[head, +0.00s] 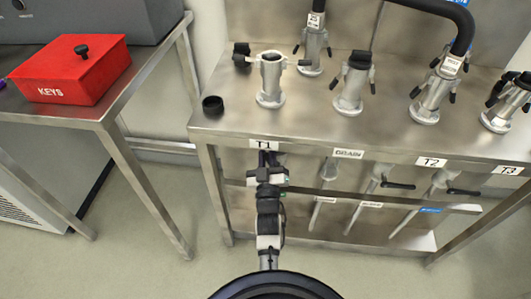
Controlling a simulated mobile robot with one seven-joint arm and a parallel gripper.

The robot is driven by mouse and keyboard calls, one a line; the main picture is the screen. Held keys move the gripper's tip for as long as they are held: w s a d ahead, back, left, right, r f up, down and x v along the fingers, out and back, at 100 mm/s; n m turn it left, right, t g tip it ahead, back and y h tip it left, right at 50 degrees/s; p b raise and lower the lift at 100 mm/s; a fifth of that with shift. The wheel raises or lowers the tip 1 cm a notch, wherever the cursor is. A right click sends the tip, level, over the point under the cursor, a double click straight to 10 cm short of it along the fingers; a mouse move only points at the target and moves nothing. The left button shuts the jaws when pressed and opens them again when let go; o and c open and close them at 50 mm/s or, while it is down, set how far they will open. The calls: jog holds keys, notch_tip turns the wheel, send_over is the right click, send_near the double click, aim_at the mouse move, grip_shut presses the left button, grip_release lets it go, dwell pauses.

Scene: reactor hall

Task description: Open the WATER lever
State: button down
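Below the front edge of the steel bench, several pipes come down behind a label rail. A black lever handle (398,185) sticks out to the right from the middle pipe, and another black lever handle (463,192) from the pipe right of it. A small blue label (431,210) sits on the rail near the right pipe; its text is too small to read, so I cannot tell which lever is WATER. My gripper (268,157) is in front of the bench below the T1 label, left of both handles and apart from them. Its finger gap is unclear. My arm hides what is behind it.
The steel bench (225,127) carries several metal couplings with black clamps and a loose black cap (213,105). Its legs and label rail (300,190) stand ahead of me. A table at left holds a red KEYS box (75,70). The floor between them is clear.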

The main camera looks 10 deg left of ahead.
jog(key=shift+w+r, duration=0.1)
jog(key=shift+r, duration=0.05)
jog(key=c, duration=1.4)
grip_release()
jog(key=shift+o, duration=0.2)
